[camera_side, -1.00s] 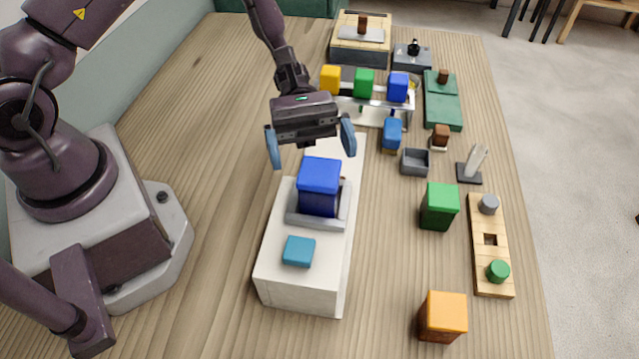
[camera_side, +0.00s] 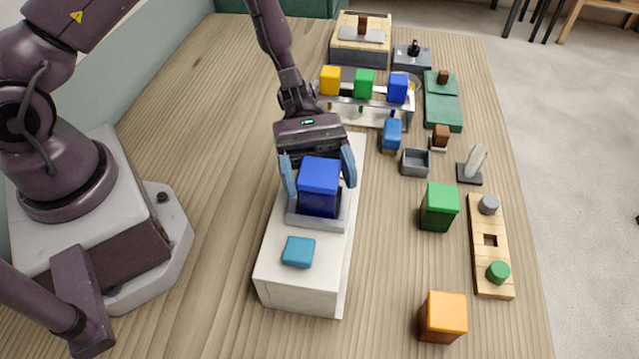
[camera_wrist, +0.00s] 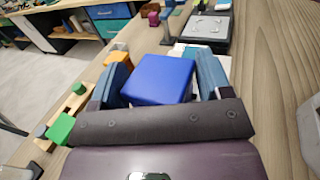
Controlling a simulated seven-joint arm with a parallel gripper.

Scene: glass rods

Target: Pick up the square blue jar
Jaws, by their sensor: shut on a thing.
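The square blue jar (camera_side: 319,190) has a bright blue lid and a darker blue body. It stands upright in a grey tray-like holder (camera_side: 292,219) on a long white block (camera_side: 290,291). My gripper (camera_side: 320,178) is lowered over the jar, with one blue finger on each side of it, and is shut on it. In the wrist view the blue lid (camera_wrist: 158,79) sits between the two fingers (camera_wrist: 162,88). The jar is still seated in the holder. Its lower part is partly hidden by the holder's rim.
A flat light-blue button-like piece (camera_side: 298,251) lies on the white block's front end. To the right stand a green jar (camera_side: 439,207), an orange jar (camera_side: 442,317) and a wooden peg board (camera_side: 490,245). Behind is a rack with small jars (camera_side: 364,84).

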